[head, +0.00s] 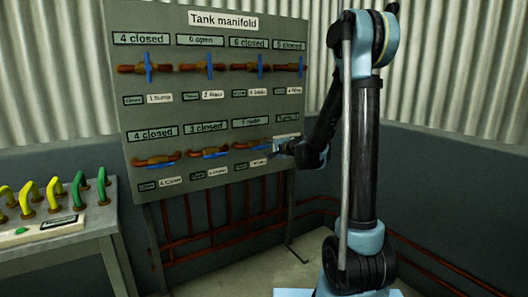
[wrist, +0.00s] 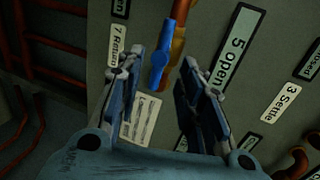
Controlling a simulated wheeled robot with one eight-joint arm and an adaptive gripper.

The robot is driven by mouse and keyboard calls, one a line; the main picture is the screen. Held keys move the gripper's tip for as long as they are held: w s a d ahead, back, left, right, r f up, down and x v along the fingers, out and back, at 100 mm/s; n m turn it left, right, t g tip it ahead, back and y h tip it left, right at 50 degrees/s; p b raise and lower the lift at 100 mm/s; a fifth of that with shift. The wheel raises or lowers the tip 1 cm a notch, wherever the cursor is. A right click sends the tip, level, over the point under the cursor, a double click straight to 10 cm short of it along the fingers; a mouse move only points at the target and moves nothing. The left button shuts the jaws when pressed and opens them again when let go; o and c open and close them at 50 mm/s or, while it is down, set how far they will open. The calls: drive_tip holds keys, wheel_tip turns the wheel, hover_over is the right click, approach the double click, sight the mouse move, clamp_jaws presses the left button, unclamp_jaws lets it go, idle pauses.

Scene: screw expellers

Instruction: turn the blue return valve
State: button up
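The blue return valve handle (wrist: 160,68) shows in the wrist view on an orange-red pipe, beside a tag reading "7 Return" (wrist: 115,45). A green sign there reads "5 open" (wrist: 236,48). My gripper (wrist: 163,58) is open, with one finger on each side of the handle in the picture. I cannot tell whether either finger touches it. In the head view my gripper (head: 277,147) is at the lower right of the tank manifold board (head: 195,108), partly covering the valve area there.
Other blue-handled valves sit on the board, including an upper-row one (head: 209,66) and a lower-row one (head: 211,154). A bench (head: 85,236) with yellow and green handles stands at left. Red pipes run low along the wall. Floor shows in front of the board.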

drive_tip(key=shift+v, duration=1.6)
drive_tip(key=s+d, duration=0.4)
drive_tip(key=s, duration=0.2)
drive_tip(key=shift+s+d, duration=0.25)
drive_tip(key=shift+s, duration=0.05)
drive_tip(key=s+d+f+n+g+h, duration=0.3)
drive_tip(key=s+d+f, duration=0.1)
drive_tip(key=s, duration=0.8)
drive_tip(key=s+d+f+n+g+h, duration=0.3)
drive_tip(key=s+d, duration=0.4)
drive_tip(key=s, duration=0.5)
drive_tip(key=s+d+f+n+g+h, duration=0.2)
drive_tip(key=s+d+f+n+g, duration=0.2)
drive_tip(key=s, duration=0.8)
wheel_tip(320, 180, down, 3)
drive_tip(key=shift+s+d+r+n+h, duration=0.25)
drive_tip(key=shift+s+d+n+h, duration=0.2)
drive_tip(key=shift+d, duration=0.75)
drive_tip(key=shift+w, duration=0.1)
